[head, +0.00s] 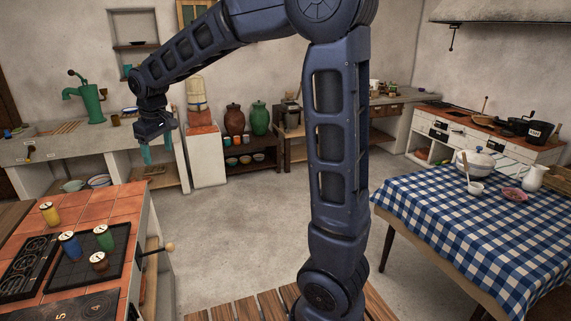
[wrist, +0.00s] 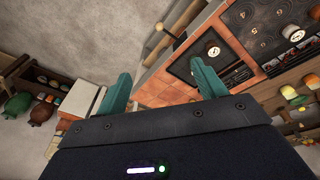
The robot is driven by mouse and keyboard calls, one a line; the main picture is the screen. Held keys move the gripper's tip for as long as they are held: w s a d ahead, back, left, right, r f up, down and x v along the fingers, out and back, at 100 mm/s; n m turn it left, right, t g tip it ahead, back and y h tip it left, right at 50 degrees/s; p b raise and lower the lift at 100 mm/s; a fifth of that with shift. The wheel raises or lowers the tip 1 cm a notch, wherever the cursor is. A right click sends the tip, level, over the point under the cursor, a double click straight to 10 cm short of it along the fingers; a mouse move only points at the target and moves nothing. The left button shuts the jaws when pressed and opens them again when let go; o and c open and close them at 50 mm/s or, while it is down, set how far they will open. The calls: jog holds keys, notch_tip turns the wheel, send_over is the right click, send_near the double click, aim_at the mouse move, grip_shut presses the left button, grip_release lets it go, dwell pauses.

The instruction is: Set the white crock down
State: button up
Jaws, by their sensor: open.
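My gripper (head: 157,157) hangs at the left of the head view, over the floor between the tiled stove and the back counter. Its teal fingers are apart, with nothing between them; they also show apart in the wrist view (wrist: 163,88). A round white lidded pot (head: 477,163) stands on the checked table (head: 450,215) at the right, far from my gripper. I cannot tell whether this pot is the white crock. A pale cylindrical vessel (head: 196,93) also stands on a tile-topped white block at the back. No crock is in my gripper.
The tiled stove (head: 90,200) at the left holds a yellow canister (head: 49,213), a blue one (head: 69,245), a green one (head: 104,238) and a brown one (head: 99,261). A white jug (head: 533,177) and small bowls stand on the table. The middle floor is clear.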

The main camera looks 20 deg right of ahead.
jog(key=s+d+r+m, duration=0.1)
jog(key=d, duration=0.5)
jog(key=s+d+r+m, duration=0.2)
jog(key=d, duration=0.4)
jog(key=s+d+f+m+t, duration=0.1)
jog(key=s+d+f+m, duration=0.1)
jog(key=s+d, duration=0.6)
jog(key=s+d+f+m+t+h, duration=0.1)
jog(key=s+d+f+m, duration=0.1)
jog(key=s+d+m, duration=0.3)
jog(key=s+d, duration=0.4)
jog(key=d, duration=0.6)
jog(key=shift+s+f, duration=0.2)
jog(key=shift+f, duration=0.05)
